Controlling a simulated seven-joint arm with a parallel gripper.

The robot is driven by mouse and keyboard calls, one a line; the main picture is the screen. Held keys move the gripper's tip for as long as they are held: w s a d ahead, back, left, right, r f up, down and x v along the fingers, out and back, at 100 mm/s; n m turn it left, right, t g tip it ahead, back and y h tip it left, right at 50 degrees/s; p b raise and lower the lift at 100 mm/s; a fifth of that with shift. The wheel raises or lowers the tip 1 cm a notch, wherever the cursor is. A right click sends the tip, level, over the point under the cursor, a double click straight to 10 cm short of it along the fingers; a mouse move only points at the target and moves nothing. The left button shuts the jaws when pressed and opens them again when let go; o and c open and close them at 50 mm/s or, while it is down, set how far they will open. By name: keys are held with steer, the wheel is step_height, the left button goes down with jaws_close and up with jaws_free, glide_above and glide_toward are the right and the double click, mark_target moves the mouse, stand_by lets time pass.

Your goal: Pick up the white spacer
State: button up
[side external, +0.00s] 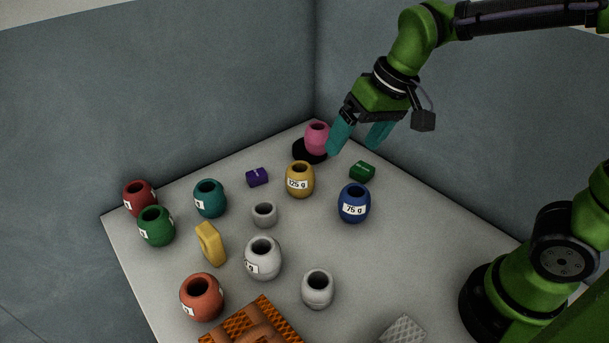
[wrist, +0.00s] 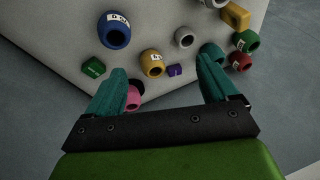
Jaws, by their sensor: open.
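Three pale barrel-shaped pieces stand on the grey table: a large white one with a label (side external: 263,259), a whitish one (side external: 318,291) to its lower right, and a small light grey one (side external: 264,215) behind. I cannot tell for sure which is the white spacer. In the wrist view a small pale piece (wrist: 184,38) stands beyond my fingers, and part of another (wrist: 213,3) shows at the top edge. My gripper (side external: 354,150) is open and empty, raised above the table's far corner near the pink barrel (side external: 317,137), away from the pale pieces.
A yellow barrel (side external: 300,181), a blue barrel (side external: 354,205), a green block (side external: 362,171) and a purple block (side external: 257,177) stand between. Teal (side external: 209,199), red (side external: 139,197), green (side external: 156,226) and orange (side external: 202,298) barrels and a yellow block (side external: 211,244) are left. Orange netting (side external: 250,325) lies in front.

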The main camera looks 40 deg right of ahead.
steer(key=w+a+f+n+g+h, duration=0.25)
steer(key=w+a+f, duration=0.45)
steer(key=w+a, duration=0.45)
steer(key=g, duration=0.1)
glide_above(265, 210)
steer(key=s+a, duration=0.2)
steer(key=shift+m, duration=0.25)
steer(key=f, duration=0.9)
steer(key=shift+w+d+f, duration=0.15)
steer(key=shift+d+f, duration=0.1)
steer(key=shift+f, duration=0.15)
steer(key=f, duration=0.4)
steer(key=shift+s+d, duration=0.2)
steer(key=shift+f, duration=0.7)
steer(key=c, duration=1.1)
